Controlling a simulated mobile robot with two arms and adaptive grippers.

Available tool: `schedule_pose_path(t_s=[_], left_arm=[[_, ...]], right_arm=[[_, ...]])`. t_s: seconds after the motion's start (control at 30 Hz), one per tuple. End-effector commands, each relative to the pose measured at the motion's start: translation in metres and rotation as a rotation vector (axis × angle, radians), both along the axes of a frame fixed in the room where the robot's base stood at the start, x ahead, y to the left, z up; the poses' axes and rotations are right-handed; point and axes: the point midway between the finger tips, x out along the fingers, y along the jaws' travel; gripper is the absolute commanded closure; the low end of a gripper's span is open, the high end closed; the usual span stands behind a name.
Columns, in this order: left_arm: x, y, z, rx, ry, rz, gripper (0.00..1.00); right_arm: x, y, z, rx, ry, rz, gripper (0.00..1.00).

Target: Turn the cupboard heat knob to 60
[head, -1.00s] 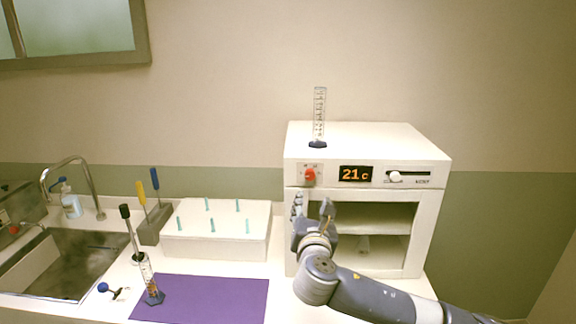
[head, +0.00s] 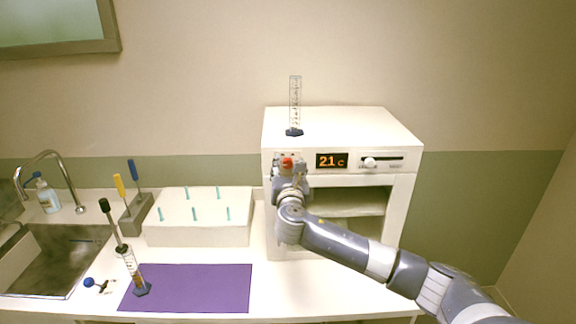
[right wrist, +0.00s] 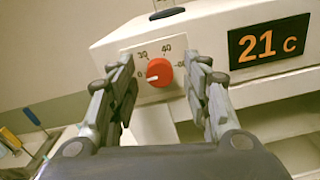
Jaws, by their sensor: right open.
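The white cupboard (head: 345,121) stands on the counter at the right. Its red heat knob (head: 287,162) is on the upper front, left of a display reading 21 C (head: 332,160). In the right wrist view the knob (right wrist: 159,72) has a white mark at its lower left, near the 0; 30 and 40 are printed above it, and a partly hidden label is at its right. My right gripper (right wrist: 161,70) is open, its fingers on either side of the knob with gaps visible; contact is not seen. In the head view this gripper (head: 290,163) is at the knob. My left gripper is out of view.
A white slider (head: 370,162) is right of the display. A graduated cylinder (head: 295,105) stands on top of the cupboard. Left of it are a white box with pegs (head: 195,234), a purple mat (head: 200,288), a tool holder (head: 137,216) and the sink (head: 50,270).

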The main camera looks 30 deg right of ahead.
Motion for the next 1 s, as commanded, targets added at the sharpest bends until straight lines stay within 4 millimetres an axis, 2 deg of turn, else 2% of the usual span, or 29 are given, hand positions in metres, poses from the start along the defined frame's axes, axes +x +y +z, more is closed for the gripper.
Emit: schedule_pose_path(t_s=[0.27,0.3,0.5,0.77,1.0], left_arm=[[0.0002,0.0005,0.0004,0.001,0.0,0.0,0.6],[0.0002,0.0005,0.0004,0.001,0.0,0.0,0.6],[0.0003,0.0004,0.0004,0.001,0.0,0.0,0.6],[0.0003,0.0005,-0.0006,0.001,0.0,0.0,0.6],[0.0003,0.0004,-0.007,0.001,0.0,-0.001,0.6]], right_arm=[[0.0016,-0.0005,-0.0003,0.001,-0.001,0.001,0.55],[0.0016,-0.0005,-0.0003,0.001,-0.001,0.001,0.58],[0.0014,-0.0006,-0.0004,0.001,-0.001,0.001,1.0],[0.0012,-0.0008,-0.0008,0.009,-0.006,0.0,1.0],[0.0012,-0.0004,-0.0029,0.084,-0.049,0.0,1.0]])
